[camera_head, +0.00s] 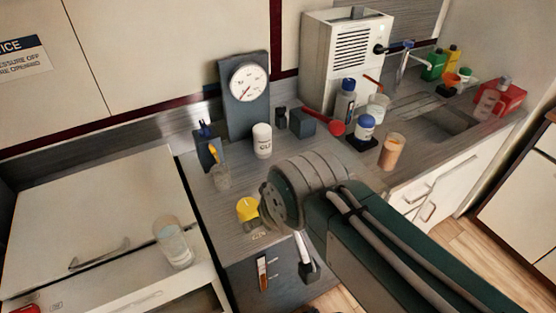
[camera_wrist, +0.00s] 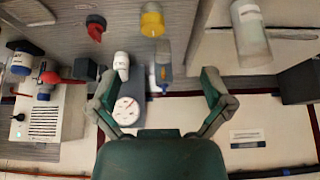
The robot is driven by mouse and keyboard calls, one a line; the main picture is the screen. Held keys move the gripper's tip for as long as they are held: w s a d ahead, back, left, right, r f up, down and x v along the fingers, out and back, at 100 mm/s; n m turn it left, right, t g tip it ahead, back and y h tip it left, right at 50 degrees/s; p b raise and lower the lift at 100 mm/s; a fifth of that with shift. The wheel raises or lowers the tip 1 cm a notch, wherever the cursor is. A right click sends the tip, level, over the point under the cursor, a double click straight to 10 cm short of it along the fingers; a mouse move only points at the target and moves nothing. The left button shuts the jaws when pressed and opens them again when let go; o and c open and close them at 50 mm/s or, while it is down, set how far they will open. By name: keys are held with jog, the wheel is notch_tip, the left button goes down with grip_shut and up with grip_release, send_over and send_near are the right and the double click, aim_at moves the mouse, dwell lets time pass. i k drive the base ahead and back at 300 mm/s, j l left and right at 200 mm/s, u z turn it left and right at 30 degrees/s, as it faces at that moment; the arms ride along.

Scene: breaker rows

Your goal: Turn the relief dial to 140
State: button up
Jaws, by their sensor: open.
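A yellow knob (camera_head: 248,210), which I take to be the relief dial, sits on the counter with small markings in front of it. It shows at the top middle of the wrist view (camera_wrist: 152,20), beyond my fingertips and not between them. The markings are too small to read. A round white gauge (camera_head: 249,82) stands on a dark upright panel behind. Its needle points to the lower left. The gauge also shows in the wrist view (camera_wrist: 126,111). My gripper (camera_wrist: 157,76) is open and empty, touching nothing visible.
A red-topped knob (camera_wrist: 96,29) lies left of the yellow one in the wrist view. A glass (camera_head: 173,243) stands left, a peach-coloured cup (camera_head: 392,151) right.

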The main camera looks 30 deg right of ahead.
aim_at(280, 111)
jog(key=l, duration=1.5)
